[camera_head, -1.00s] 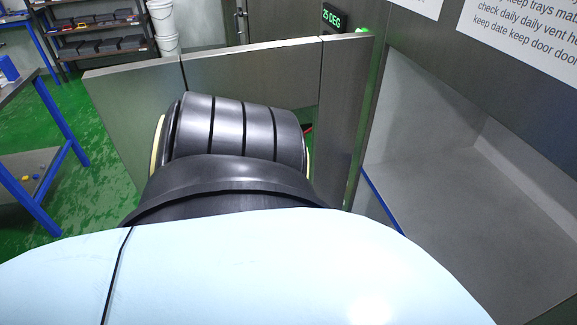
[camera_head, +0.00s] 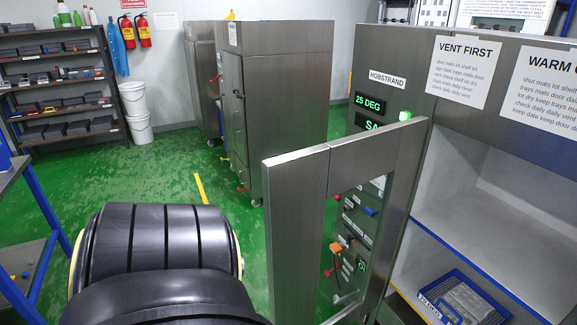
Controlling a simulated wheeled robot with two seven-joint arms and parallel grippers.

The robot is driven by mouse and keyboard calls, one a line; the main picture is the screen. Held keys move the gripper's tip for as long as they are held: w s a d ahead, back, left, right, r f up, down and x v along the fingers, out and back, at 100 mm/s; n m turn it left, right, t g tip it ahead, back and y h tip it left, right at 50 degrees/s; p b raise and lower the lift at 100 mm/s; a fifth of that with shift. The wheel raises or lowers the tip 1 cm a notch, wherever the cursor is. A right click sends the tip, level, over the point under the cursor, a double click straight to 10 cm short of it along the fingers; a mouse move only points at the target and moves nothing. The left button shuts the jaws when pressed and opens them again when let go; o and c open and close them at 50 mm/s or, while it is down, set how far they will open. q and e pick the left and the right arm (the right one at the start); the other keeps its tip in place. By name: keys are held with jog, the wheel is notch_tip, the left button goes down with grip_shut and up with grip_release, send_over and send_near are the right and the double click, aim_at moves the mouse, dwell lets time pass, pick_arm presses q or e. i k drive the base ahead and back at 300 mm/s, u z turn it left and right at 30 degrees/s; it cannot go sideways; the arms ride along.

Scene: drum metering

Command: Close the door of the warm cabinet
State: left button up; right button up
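The warm cabinet (camera_head: 480,150) stands at the right with its front open, showing a bare upper shelf. Its metal door (camera_head: 298,225) stands open, swung out from the cabinet, with a window-like opening through which a control panel shows. My black arm link covers the lower left, left of the door. Neither of my grippers shows, so any contact with the door cannot be seen.
A blue tray (camera_head: 452,300) with grey pieces sits on the cabinet's lower shelf. Another metal cabinet (camera_head: 290,95) stands behind the door. A rack (camera_head: 62,85), white buckets (camera_head: 137,112) and a blue-legged table (camera_head: 40,195) are at the left. Green floor is free between.

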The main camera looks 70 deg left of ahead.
aim_at(297, 185)
jog(key=z, duration=0.05)
jog(key=k, duration=0.4)
jog(key=z, duration=2.55)
jog(key=k, duration=2.35)
jog(key=u, duration=2.2)
jog(key=i, duration=0.95)
